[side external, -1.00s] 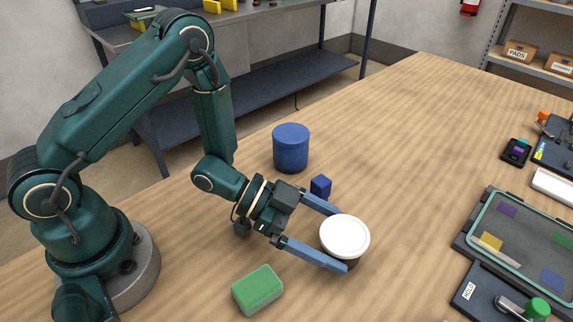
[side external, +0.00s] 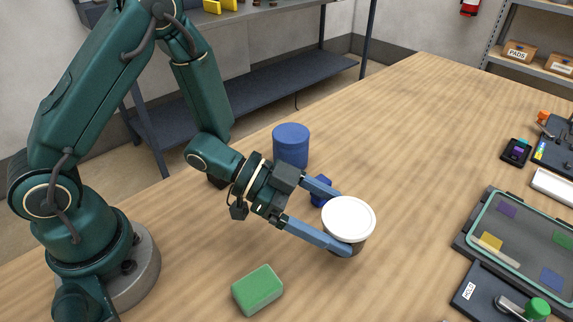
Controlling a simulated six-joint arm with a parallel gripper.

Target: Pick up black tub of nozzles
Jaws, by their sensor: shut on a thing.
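The black tub (side external: 352,248) has a white lid (side external: 348,217) and shows right of centre in the side view. My gripper (side external: 343,222) reaches it from the left and is shut on it, one blue finger on the far side and one on the near side. The tub is about upright. It appears held a little above the table, though its underside is hidden. The fingers and the lid hide most of its dark body.
A small blue block (side external: 320,190) sits behind the far finger, partly covered. A blue cylinder (side external: 291,146) stands behind it. A green block (side external: 258,290) lies in front. A framed tray (side external: 466,228) is at right. The wooden table (side external: 420,130) behind the tub is clear.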

